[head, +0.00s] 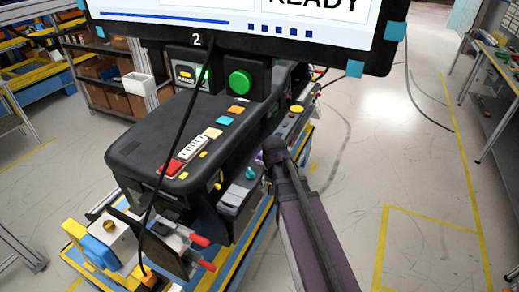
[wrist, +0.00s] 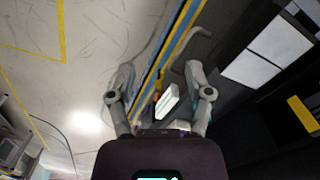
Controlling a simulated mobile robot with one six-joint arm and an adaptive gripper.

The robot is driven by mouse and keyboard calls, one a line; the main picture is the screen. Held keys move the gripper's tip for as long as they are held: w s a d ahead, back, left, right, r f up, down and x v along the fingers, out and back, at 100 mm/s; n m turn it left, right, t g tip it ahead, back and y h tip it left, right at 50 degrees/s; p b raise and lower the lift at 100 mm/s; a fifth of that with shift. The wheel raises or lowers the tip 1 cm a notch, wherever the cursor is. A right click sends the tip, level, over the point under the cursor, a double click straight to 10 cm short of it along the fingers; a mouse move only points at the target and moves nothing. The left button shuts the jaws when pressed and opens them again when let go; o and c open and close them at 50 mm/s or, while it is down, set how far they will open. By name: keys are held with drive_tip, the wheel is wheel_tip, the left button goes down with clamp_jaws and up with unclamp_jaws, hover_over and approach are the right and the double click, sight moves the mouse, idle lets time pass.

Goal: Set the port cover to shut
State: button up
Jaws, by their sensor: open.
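The dashboard module (head: 150,140) is a long dark body with coloured buttons along its top. I cannot tell for sure which part is the port cover. A dark upright flap (head: 158,248) stands at the module's near lower end, beside red-tipped levers (head: 200,241). My gripper (wrist: 159,68) is open, its two grey fingers spread wide. A small pale block (wrist: 167,101) shows between the fingers in the wrist view; nothing visibly grips it. In the head view my arm reaches along the module's right side, and its fingers cannot be made out.
A large screen (head: 250,22) hangs over the module's far part. A black cable (head: 176,135) runs down across the module. A grey box with a teal knob (head: 243,190) sits on its right side. Open floor (head: 350,150) lies to the right, with a workbench (head: 494,75) beyond.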

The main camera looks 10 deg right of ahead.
sight(260, 154)
drive_tip(key=w+r+m+p, duration=0.2)
drive_tip(key=w+r+p, duration=0.3)
drive_tip(key=w, duration=0.6)
drive_tip(key=w+r+m+p, duration=0.3)
drive_tip(key=w+r+p, duration=0.2)
drive_tip(key=w, duration=0.6)
drive_tip(key=shift+r, duration=0.75)
drive_tip(key=shift+f, duration=0.15)
wheel_tip(260, 154, down, 14)
drive_tip(key=b, duration=1.3)
drive_tip(key=shift+s+r+b, duration=0.1)
drive_tip(key=shift+r+b, duration=0.15)
drive_tip(key=shift+b, duration=0.1)
